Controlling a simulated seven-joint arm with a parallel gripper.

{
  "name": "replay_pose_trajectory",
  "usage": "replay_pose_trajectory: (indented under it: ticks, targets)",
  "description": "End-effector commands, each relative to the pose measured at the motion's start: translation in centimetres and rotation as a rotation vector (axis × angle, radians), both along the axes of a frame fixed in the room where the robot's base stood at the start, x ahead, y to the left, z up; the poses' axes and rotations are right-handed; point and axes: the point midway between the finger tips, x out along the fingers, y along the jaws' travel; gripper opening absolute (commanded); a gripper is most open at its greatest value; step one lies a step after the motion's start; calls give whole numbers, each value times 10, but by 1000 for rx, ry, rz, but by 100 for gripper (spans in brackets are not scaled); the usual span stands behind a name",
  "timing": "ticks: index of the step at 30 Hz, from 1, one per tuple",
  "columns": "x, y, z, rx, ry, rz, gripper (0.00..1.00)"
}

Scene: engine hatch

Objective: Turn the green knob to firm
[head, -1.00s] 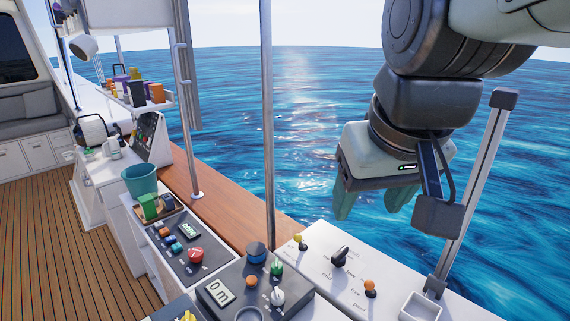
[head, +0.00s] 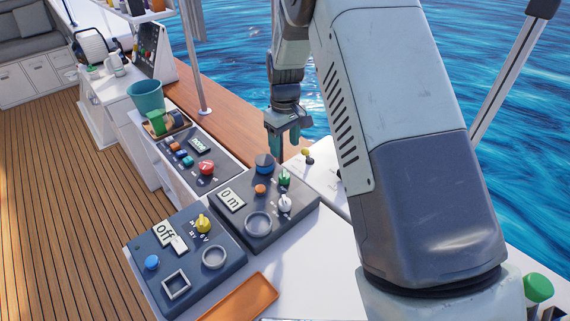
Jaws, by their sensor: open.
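A small green knob (head: 284,179) stands on the dark panel (head: 232,233) with the "0 m" display, between a blue knob (head: 265,163) and a white knob (head: 285,203). Its labels are too small to read. A larger round green knob or cap (head: 538,288) shows at the lower right, beside my arm. I cannot tell which one carries a "firm" mark. My gripper (head: 284,146) points down with its greenish fingers apart and empty. In the picture it appears just above the blue knob and the small green knob, apparently not touching either.
An orange button (head: 260,189) and a round ring (head: 258,224) share that panel. A nearer panel reads "off" and has a yellow knob (head: 202,223). A panel with a red knob (head: 206,167) lies behind. An orange tray (head: 243,299) lies in front. My arm hides much of the right side.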

Motion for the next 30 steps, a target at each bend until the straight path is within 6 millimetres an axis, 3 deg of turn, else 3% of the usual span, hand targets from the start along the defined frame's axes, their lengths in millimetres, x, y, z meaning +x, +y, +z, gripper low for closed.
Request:
replay_pose_trajectory:
  ticks: [7, 19, 24, 30]
  targets:
    - [0, 2, -28, -3, 8, 8, 62]
    - [1, 1, -99, -3, 7, 7, 62]
    - [1, 1, -113, -2, 6, 7, 62]
    - [1, 1, -115, -2, 5, 7, 62]
